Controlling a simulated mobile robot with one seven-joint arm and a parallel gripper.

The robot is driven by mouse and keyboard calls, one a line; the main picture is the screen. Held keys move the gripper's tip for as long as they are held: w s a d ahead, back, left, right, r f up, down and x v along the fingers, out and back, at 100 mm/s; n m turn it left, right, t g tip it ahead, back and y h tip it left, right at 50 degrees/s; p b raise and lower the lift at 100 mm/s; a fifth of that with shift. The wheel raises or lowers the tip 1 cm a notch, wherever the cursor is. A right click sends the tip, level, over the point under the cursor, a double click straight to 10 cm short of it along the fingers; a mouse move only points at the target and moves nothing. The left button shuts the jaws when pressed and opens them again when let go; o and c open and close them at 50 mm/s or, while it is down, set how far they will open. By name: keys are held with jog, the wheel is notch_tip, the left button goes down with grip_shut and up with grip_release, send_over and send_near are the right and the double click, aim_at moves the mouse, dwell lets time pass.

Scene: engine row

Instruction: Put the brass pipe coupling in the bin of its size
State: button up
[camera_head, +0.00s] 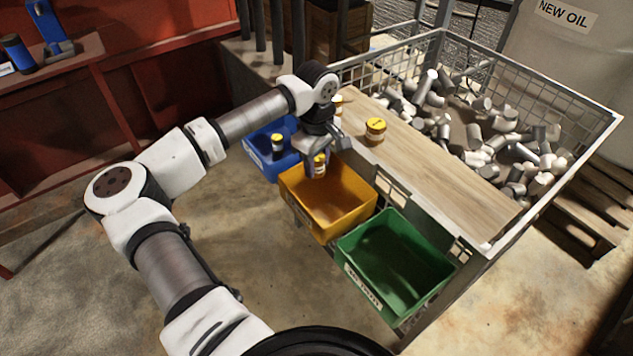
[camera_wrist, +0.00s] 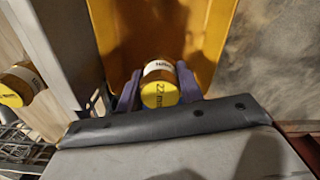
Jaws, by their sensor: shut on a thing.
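My gripper (camera_head: 319,164) is shut on a brass pipe coupling (camera_head: 320,160) with a yellow end face and a white label band. It holds the coupling over the back part of the yellow bin (camera_head: 345,215). In the wrist view the held coupling (camera_wrist: 159,88) sits between the two fingers, its printed face only partly legible, with the yellow bin (camera_wrist: 150,20) beyond it. The blue bin (camera_head: 262,163) is to the left and holds a dark coupling with a yellow top (camera_head: 278,145). The green bin (camera_head: 395,265) is to the right and looks empty; its front label is too small to read.
Another yellow-topped coupling (camera_head: 375,130) stands on the wooden board (camera_head: 435,160), and one more (camera_head: 338,103) is partly hidden behind my wrist. A wire-mesh crate (camera_head: 560,95) full of metal cylinders surrounds the board. A white tank (camera_head: 570,50) stands behind.

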aim_at(317, 193)
jog(key=shift+f, duration=3.6)
jog(key=shift+f, duration=0.15)
jog(key=o, duration=1.1)
notch_tip(317, 193, up, 12)
jog(key=shift+r+b, duration=0.2)
jog(key=shift+b, duration=0.15)
